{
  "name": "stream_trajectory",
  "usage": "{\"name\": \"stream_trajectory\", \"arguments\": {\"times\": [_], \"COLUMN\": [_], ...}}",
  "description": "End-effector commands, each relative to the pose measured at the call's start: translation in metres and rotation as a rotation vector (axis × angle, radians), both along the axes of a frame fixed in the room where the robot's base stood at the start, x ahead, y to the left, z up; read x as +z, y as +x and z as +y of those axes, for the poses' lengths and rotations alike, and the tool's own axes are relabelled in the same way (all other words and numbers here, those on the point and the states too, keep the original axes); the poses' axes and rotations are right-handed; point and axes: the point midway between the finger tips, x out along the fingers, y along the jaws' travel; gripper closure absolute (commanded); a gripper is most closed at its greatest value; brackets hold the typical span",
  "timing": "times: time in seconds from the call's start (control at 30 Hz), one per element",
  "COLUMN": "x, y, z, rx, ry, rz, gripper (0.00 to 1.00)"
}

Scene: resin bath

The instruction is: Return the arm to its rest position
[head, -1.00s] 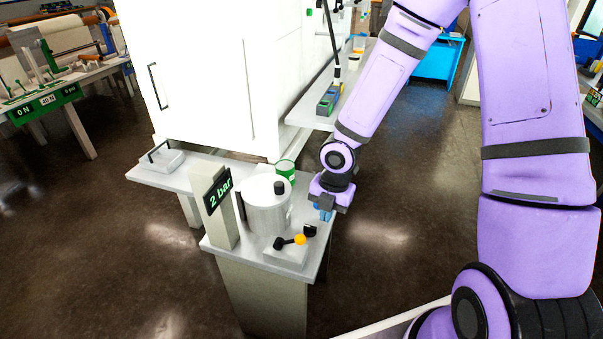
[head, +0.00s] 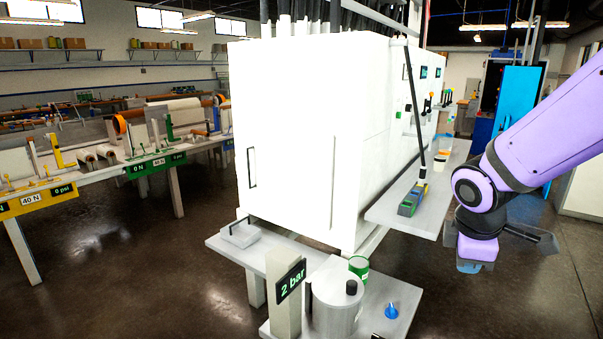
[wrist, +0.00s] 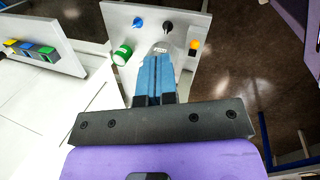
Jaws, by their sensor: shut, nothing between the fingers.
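My purple arm enters the head view from the right, and my gripper (head: 468,266) hangs from its end, pointing down, right of the pressure pot table. In the wrist view my gripper (wrist: 154,80) shows its blue fingers closed together with nothing between them. Below and beyond the fingers are the silver pot (wrist: 165,38), the green can (wrist: 122,55) and a blue knob (wrist: 138,23). The gripper is apart from all of them.
A grey table (head: 402,296) carries a silver pot (head: 335,308), a green can (head: 359,268), a blue knob (head: 391,311) and a "2 bar" sign (head: 290,281). A large white cabinet (head: 300,130) stands behind. A shelf (head: 430,217) juts out near my arm. Open floor lies at right.

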Motion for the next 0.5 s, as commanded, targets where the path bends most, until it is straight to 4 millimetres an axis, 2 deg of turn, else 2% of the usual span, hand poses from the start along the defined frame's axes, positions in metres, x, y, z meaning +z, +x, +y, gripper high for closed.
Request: {"name": "stream_trajectory", "arguments": {"times": [0.03,0.2,0.5], "x": [0.015,0.053,0.107], "y": [-0.007,-0.035,-0.093], "z": [-0.002,-0.006,-0.007], "rx": [-0.07,-0.325,-0.738], "ry": [0.013,0.092,0.311], "rz": [-0.036,-0.135,-0.276], "gripper": [1.0,1.0,1.0]}}
